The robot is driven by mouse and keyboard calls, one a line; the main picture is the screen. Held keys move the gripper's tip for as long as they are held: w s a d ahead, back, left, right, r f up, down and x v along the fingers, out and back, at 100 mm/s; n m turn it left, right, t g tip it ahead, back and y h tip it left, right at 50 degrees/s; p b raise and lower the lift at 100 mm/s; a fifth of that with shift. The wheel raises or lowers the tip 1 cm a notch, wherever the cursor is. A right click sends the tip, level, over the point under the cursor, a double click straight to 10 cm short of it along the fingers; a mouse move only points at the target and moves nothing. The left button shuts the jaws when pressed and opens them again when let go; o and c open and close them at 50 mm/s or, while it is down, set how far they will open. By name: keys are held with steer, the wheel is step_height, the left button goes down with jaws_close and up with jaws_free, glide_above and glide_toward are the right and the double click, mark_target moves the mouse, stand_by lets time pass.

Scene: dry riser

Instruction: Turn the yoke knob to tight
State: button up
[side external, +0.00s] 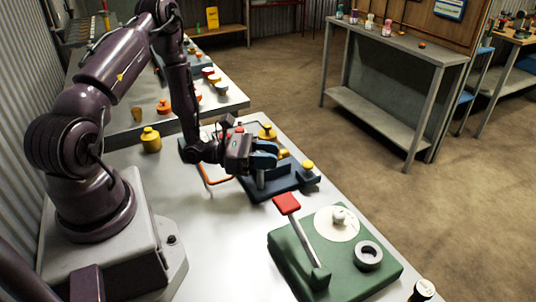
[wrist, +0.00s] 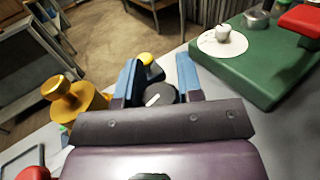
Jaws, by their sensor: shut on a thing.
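A dark round knob (wrist: 161,95) with a white pointer line sits between the blue fingers of my gripper (wrist: 160,80) in the wrist view. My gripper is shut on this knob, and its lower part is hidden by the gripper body. In the side view my gripper (side external: 264,158) is low over a dark blue fixture (side external: 285,184), with a grey post (side external: 260,179) just under the fingers. The knob itself is hidden by the fingers there. Any tight marking is too small or hidden to read.
A yellow knob (side external: 308,165) stands at the fixture's right end, and a yellow wheel (side external: 267,131) behind. A green box (side external: 285,243) with a red-handled lever (side external: 287,204) and white dial (side external: 330,229) is in front. A yellow pot (side external: 151,140) stands left.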

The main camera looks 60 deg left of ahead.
steer(key=o, duration=0.9)
steer(key=v, duration=1.3)
